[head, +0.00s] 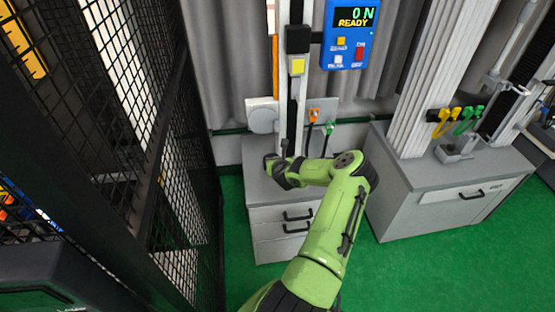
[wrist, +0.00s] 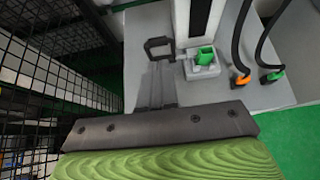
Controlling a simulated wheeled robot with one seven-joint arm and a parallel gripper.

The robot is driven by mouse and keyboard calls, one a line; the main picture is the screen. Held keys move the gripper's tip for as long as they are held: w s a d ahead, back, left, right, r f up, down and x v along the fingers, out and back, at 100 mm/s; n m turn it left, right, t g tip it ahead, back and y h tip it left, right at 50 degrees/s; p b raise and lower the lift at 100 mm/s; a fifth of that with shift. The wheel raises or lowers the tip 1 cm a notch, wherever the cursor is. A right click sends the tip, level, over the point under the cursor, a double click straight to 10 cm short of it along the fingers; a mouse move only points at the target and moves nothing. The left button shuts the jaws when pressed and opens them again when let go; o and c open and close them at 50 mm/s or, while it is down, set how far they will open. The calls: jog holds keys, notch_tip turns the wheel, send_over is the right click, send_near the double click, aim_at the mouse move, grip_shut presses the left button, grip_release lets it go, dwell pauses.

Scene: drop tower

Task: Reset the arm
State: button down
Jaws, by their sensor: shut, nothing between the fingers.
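My green arm (head: 335,225) reaches forward from the bottom of the head view and bends left at its dark elbow joint. My gripper (head: 270,163) is at its end, over the grey cabinet in front of the drop tower (head: 297,85). In the wrist view my gripper (wrist: 158,48) is shut with nothing held. It is left of a green block (wrist: 205,55) in a grey holder (wrist: 202,70) at the tower's foot, apart from it in the picture. Most of the wrist is foreshortened in the head view.
A blue display (head: 350,35) reads "0 N READY". Orange (head: 313,115) and green (head: 329,128) connectors hang by the tower. A black mesh fence (head: 120,120) stands close on the left. A second cabinet (head: 445,195) stands right, with open green floor (head: 430,270) before it.

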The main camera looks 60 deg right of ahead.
jog(key=shift+s+a+r, duration=0.1)
jog(key=shift+s+r, duration=0.15)
jog(key=shift+r, duration=0.15)
jog(key=shift+a, duration=0.1)
